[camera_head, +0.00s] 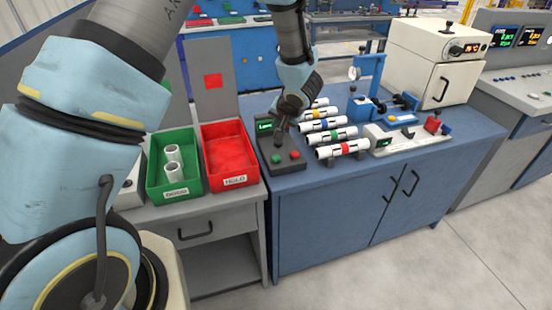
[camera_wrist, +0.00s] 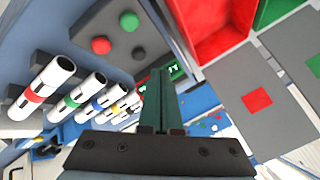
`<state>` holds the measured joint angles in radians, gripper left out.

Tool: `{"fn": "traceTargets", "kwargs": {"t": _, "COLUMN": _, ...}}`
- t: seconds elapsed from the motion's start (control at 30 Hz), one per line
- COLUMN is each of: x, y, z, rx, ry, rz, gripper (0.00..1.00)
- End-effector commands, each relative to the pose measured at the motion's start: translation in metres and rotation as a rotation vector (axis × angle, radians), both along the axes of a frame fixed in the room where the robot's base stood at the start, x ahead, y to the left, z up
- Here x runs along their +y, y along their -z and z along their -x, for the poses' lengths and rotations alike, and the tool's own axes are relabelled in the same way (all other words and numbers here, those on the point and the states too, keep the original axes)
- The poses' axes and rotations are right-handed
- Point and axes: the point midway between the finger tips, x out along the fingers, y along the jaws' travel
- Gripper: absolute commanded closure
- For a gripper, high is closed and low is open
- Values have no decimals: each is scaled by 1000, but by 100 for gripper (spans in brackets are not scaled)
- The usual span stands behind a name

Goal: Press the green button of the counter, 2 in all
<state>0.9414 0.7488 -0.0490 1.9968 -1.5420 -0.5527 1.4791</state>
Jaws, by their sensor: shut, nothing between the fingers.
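The counter (camera_head: 283,166) is a dark box on the blue bench, with a small lit display (camera_head: 264,126) at its back. Its green button (camera_head: 275,160) is front left and its red button (camera_head: 295,154) front right. In the wrist view the green button (camera_wrist: 129,21) and red button (camera_wrist: 101,45) lie above and left of the fingertips, uncovered. My gripper (camera_head: 279,143) is shut and empty, pointing down above the counter, behind the two buttons. The wrist view shows its closed fingers (camera_wrist: 160,76) apart from the green button. The display's digits are partly hidden and unreadable.
Several white pipes with coloured bands (camera_head: 342,149) lie in a rack right of the counter. A red bin (camera_head: 228,152) and a green bin (camera_head: 187,190) holding two white pipes stand left. A blue fixture (camera_head: 365,95) and white oven (camera_head: 437,65) stand further right.

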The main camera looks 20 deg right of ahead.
Motion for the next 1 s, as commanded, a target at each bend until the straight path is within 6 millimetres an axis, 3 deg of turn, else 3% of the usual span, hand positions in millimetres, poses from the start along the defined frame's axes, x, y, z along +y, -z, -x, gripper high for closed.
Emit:
{"fn": "traceTargets", "kwargs": {"t": 0.7, "x": 0, "y": 76, "z": 0, "rx": 0, "ry": 0, "rz": -2, "gripper": 100}}
{"fn": "traceTargets", "kwargs": {"t": 1.0, "x": 0, "y": 84, "z": 0, "rx": 0, "ry": 0, "rz": 0, "gripper": 100}}
